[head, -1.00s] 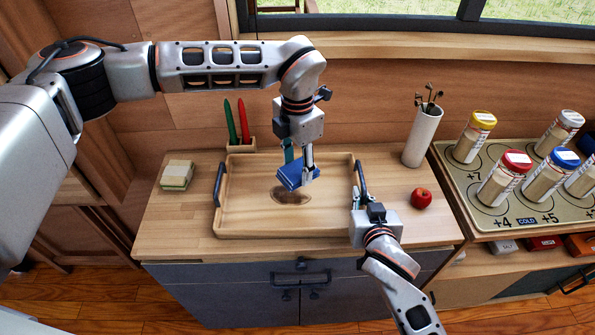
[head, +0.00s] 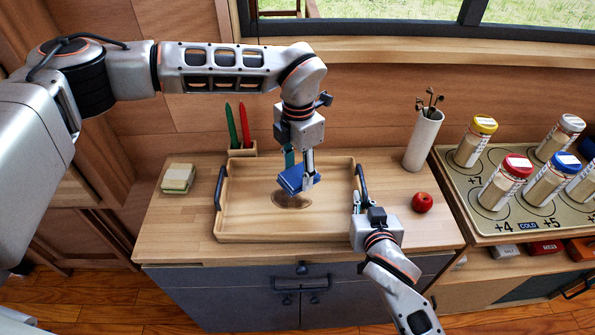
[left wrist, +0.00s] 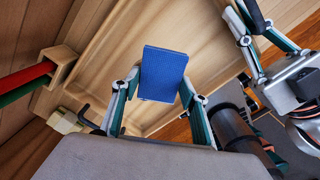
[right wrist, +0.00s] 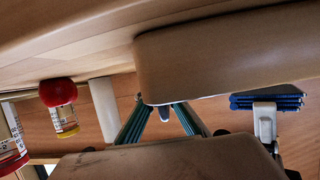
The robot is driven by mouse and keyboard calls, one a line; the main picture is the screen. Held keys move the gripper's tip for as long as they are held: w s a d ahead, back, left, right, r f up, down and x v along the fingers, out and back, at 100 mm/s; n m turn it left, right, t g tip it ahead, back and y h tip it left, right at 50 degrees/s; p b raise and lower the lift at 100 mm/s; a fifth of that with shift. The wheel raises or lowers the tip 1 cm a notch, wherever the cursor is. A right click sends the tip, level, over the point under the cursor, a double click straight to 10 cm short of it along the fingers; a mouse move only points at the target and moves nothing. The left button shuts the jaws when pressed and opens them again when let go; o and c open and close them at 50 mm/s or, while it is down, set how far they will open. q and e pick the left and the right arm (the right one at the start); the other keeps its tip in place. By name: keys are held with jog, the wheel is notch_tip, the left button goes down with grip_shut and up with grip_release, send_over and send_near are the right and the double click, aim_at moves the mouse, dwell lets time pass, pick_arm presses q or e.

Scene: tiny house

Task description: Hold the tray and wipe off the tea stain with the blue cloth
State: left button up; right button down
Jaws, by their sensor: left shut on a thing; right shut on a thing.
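The wooden tray (head: 240,225) lies on the counter, with a dark handle on each side. A brown tea stain (head: 290,203) shows on its floor, partly hidden by the cloth. The folded blue cloth (head: 291,181) is over the stain; I cannot tell if it touches the tray. My left gripper (head: 308,180) is shut on the cloth, also seen in the left wrist view (left wrist: 163,75). My right gripper (head: 358,203) is shut at the tray's right handle (head: 363,180). In the right wrist view its fingers (right wrist: 165,110) meet at the tray's edge.
A red apple (head: 422,202) and a white cylinder (head: 423,138) of thin utensils stand right of the tray. A pale sponge-like block (head: 178,178) lies to the left. A wooden holder (head: 243,149) with red and green sticks stands behind. Jars (head: 503,181) stand on a rack farther right.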

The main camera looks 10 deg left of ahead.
aim_at(299, 200)
pick_arm(q)
jog(key=shift+f, duration=3.55)
jog(key=shift+s+a+f, duration=0.1)
jog(key=shift+s+a, duration=0.1)
jog(key=shift+a, duration=0.75)
jog(key=shift+s+a+f, duration=0.1)
jog(key=shift+s+a, duration=0.05)
jog(key=shift+a, duration=0.75)
jog(key=shift+w+d, duration=0.2)
jog(key=shift+d, duration=0.8)
jog(key=shift+w+d, duration=0.15)
jog(key=shift+d, duration=0.8)
jog(key=shift+a+r, duration=0.1)
jog(key=shift+r, duration=3.95)
jog(key=shift+a, duration=0.1)
